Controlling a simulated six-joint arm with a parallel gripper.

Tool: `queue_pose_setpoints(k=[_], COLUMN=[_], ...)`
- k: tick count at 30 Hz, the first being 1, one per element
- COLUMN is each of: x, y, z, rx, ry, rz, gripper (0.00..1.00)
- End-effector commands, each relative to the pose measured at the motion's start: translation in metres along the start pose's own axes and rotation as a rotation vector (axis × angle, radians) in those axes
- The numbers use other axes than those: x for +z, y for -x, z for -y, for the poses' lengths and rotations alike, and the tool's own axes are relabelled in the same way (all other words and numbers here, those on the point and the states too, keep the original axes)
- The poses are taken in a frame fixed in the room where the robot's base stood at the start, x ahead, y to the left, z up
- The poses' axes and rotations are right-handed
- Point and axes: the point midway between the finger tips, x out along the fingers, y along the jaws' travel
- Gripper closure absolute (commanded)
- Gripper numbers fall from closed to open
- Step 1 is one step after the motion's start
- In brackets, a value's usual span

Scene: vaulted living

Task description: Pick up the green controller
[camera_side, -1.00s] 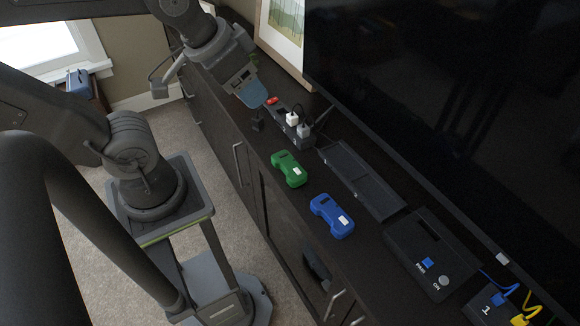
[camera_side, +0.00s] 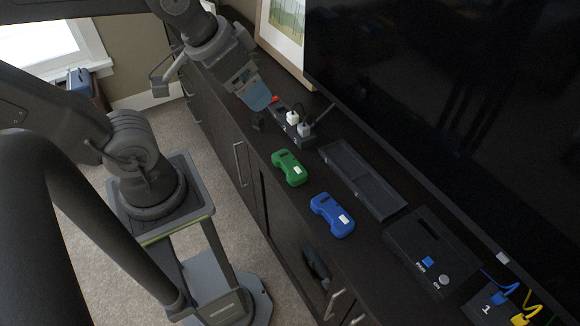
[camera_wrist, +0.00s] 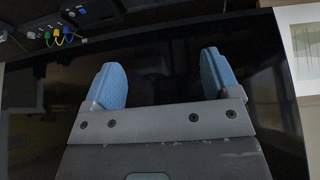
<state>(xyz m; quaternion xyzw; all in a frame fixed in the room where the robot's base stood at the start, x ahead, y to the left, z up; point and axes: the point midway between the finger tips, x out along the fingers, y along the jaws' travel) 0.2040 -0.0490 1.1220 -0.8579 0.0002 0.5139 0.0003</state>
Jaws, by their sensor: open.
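The green controller (camera_side: 289,167) lies flat on the dark cabinet top near its front edge, in the side view. A blue controller (camera_side: 332,215) lies on the same top, nearer the camera. My gripper (camera_side: 258,97) is above the far part of the cabinet, beyond the green controller and apart from it, close to the power strip in the picture. In the wrist view my gripper (camera_wrist: 160,82) shows two blue fingers spread wide with nothing between them. Neither controller can be made out in the wrist view.
A power strip (camera_side: 283,133) with white plugs stands beyond the green controller. A long black tray (camera_side: 362,180) lies to its right. A black box (camera_side: 433,256) with a blue button sits nearer the camera. A large TV screen (camera_side: 450,110) rises along the back.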

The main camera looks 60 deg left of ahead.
Motion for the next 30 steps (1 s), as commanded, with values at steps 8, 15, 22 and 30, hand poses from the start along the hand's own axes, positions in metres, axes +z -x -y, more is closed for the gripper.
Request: queue_pose_setpoints(k=[8, 15, 22, 30], x=[-0.024, -0.053, -0.054, -0.029], y=[-0.032, -0.106, -0.191, -0.273], z=[0.013, 0.043, 0.080, 0.112], rx=[-0.011, 0.036, 0.159, 0.329], ry=[-0.223, -0.649, -1.050, -1.409], rz=[0.086, 0.229, 0.339, 0.389], gripper=[0.18, 0.18, 0.18, 0.18])
